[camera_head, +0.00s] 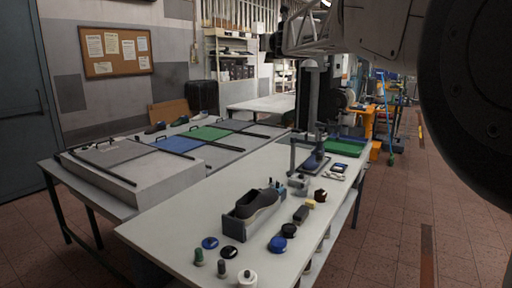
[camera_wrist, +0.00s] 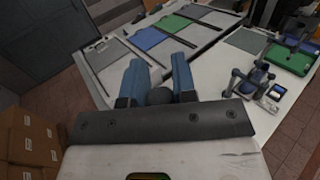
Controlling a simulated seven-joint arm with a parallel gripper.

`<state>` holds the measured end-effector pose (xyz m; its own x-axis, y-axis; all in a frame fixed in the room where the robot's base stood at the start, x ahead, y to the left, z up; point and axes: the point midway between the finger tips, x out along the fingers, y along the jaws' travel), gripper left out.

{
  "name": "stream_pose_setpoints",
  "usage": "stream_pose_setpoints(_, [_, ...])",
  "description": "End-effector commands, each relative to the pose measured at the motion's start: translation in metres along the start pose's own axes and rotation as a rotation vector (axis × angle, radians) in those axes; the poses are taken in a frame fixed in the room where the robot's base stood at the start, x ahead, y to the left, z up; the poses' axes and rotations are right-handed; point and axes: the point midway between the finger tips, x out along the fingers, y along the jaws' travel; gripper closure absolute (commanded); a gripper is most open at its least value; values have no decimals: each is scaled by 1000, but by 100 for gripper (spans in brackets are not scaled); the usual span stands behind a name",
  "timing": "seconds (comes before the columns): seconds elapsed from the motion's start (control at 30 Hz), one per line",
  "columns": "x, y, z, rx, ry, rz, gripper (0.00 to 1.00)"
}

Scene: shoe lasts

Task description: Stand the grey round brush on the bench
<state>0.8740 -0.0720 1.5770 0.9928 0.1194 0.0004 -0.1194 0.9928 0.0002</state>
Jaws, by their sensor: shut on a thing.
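The dark grey, rounded end of a thing (camera_wrist: 159,96), which looks like the grey round brush, shows between the two blue fingers of my gripper (camera_wrist: 157,84) in the wrist view. My gripper is shut on it. The rest of it is hidden behind the dark gripper bar. The pale bench (camera_head: 222,188) stands at the middle of the head view, and part of it shows at the right of the wrist view (camera_wrist: 246,82).
A dark shoe last (camera_head: 254,203) sits in a grey holder. Blue brushes (camera_head: 277,244), black ones and small bottles (camera_head: 222,269) lie along the near edge. A grey stand (camera_head: 308,130) rises at the far end. The bench's left middle is bare.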

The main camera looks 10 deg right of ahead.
Motion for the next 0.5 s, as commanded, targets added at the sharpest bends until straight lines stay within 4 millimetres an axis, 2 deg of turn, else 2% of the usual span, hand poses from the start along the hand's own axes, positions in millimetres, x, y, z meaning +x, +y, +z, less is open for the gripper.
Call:
stream_pose_setpoints(0.17, [-6,0,-50,3,3,59,97])
stream_pose_setpoints(0.5, [-31,7,-169,2,2,246,97])
